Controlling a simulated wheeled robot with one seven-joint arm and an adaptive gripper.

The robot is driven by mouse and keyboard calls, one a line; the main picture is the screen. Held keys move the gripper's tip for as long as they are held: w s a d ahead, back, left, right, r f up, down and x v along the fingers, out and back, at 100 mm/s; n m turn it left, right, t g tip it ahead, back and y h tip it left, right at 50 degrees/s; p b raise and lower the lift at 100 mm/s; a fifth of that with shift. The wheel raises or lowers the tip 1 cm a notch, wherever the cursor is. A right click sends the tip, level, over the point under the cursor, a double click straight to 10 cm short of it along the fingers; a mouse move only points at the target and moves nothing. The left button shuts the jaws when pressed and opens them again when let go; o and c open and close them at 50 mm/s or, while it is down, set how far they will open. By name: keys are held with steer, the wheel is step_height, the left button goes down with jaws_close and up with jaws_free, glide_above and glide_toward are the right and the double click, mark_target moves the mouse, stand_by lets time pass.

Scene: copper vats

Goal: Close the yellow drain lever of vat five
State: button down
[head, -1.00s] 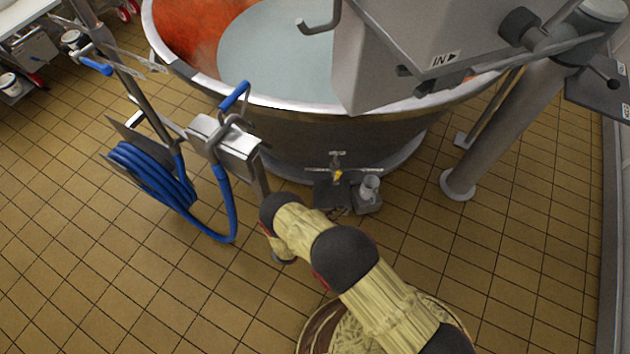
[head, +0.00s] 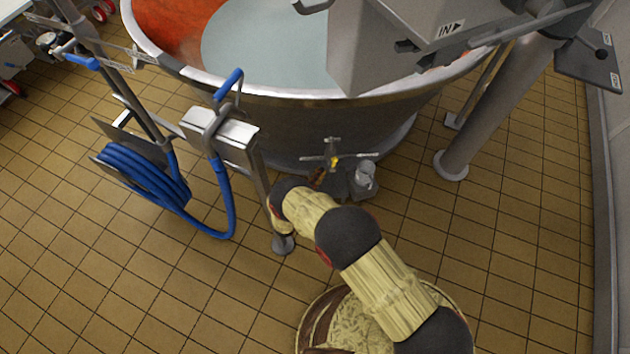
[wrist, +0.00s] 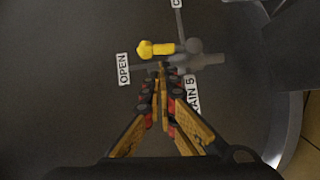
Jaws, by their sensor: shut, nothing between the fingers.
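The yellow drain lever (wrist: 155,48) shows in the wrist view, its knob pointing left from a grey pivot (wrist: 193,46), on the side of the OPEN label (wrist: 123,69). A label ending in "AIN 5" (wrist: 188,97) is partly covered by my gripper. My gripper (wrist: 162,68) is shut and empty, its tips just below the lever in the picture; I cannot tell whether they touch it. In the head view the lever is a small yellow spot (head: 335,161) low on the vat (head: 330,118). There my gripper (head: 317,176) is mostly hidden by my arm, left of the valve.
A steel post with a box (head: 220,133) and a blue hose coil (head: 140,175) stand close left of my arm. A thick grey leg (head: 490,115) stands at right. A grey cup-like part (head: 363,176) sits beside the valve.

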mark_target(333, 164)
steer(key=shift+b+x, duration=0.4)
steer(key=shift+x, duration=1.45)
steer(key=shift+d+r+p, duration=0.1)
steer(key=shift+r+p, duration=0.1)
steer(key=shift+p, duration=0.15)
steer(key=shift+d+m, duration=0.1)
steer(key=shift+m, duration=0.2)
